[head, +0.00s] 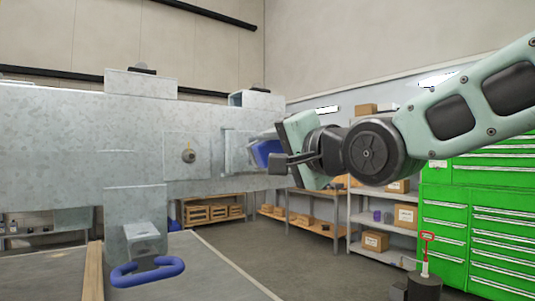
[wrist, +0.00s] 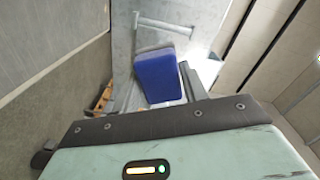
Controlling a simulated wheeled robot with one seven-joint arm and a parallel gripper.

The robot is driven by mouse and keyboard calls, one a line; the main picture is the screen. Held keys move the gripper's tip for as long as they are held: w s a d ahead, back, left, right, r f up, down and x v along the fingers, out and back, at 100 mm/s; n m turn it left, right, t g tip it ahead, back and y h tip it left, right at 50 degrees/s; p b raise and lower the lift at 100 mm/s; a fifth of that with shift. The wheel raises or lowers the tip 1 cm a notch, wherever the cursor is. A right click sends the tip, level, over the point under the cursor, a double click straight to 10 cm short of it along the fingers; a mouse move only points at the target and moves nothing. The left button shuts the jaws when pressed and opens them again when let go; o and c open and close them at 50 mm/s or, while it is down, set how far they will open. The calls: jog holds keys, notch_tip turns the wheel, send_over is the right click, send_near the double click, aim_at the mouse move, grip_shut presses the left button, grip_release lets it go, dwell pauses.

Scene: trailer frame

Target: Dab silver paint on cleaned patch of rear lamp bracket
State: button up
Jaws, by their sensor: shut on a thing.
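My gripper (head: 272,157) is shut on a blue block (head: 264,153) with a grey face. In the wrist view the blue block (wrist: 157,78) sticks out ahead of the gripper, with a grey finger (wrist: 193,82) along its right side. The other finger is not clearly seen. In the head view the block is close to a box-like grey bracket (head: 235,147) at the right end of the galvanized frame (head: 70,125). I cannot tell whether they touch. No cleaned patch or silver paint can be made out.
A dark pot (head: 424,287) with a red-looped, white-necked tool (head: 427,238) stands at lower right before a green drawer cabinet (head: 485,215). A blue loop handle (head: 148,272) is at lower left. Shelves with boxes (head: 375,240) line the back wall. Open floor lies at centre.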

jog(key=shift+s, duration=0.1)
jog(key=shift+v, duration=1.45)
